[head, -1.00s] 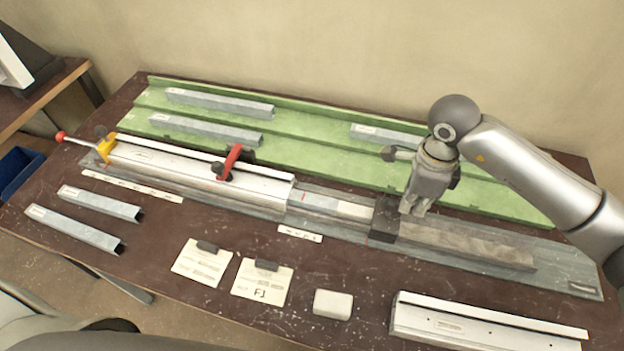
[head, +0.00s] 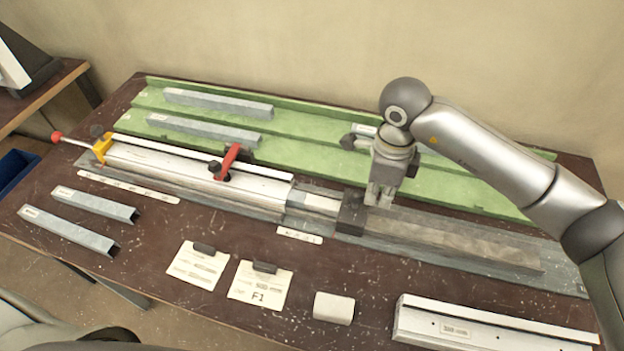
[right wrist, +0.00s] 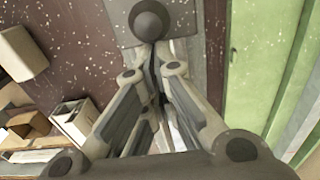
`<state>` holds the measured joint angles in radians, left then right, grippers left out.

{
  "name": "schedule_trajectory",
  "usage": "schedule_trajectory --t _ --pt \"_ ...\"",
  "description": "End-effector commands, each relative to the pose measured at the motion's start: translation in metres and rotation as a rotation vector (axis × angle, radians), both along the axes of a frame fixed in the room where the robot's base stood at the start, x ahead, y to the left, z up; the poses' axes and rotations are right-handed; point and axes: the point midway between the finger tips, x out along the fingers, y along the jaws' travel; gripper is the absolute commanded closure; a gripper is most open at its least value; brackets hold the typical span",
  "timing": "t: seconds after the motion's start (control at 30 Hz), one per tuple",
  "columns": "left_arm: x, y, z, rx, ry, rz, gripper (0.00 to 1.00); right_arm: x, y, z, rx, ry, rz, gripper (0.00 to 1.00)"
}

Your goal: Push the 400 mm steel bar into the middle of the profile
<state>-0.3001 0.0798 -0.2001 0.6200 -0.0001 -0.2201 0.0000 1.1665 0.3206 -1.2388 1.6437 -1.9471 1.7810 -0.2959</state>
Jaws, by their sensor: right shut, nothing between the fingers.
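The silver profile (head: 190,178) lies lengthwise on the bench, with a red clamp (head: 228,163) across it and a yellow stop (head: 102,148) at its far left end. A short light length of the steel bar (head: 321,205) shows between the profile's right end and a dark block (head: 351,213); the rest of the bar is hidden. My right gripper (head: 379,200) is shut and empty, fingers down, at the right side of the dark block. I cannot tell whether they touch. In the right wrist view its fingers (right wrist: 158,95) are closed together. My left gripper is not in view.
A long grey track (head: 455,246) runs right of the block. Green trays (head: 300,150) with steel channels (head: 218,103) lie behind. More channels (head: 95,203) lie at the left front. Cards (head: 198,265), a pale block (head: 333,307) and another profile (head: 490,325) lie at the front.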

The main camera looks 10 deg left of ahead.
Motion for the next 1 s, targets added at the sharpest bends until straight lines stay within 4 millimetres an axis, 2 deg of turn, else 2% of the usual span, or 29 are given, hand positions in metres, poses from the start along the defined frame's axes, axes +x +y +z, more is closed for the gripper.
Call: schedule_trajectory --t 1.0 --pt "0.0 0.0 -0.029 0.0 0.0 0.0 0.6 0.004 0.078 -0.001 0.003 0.0 0.002 1.0"
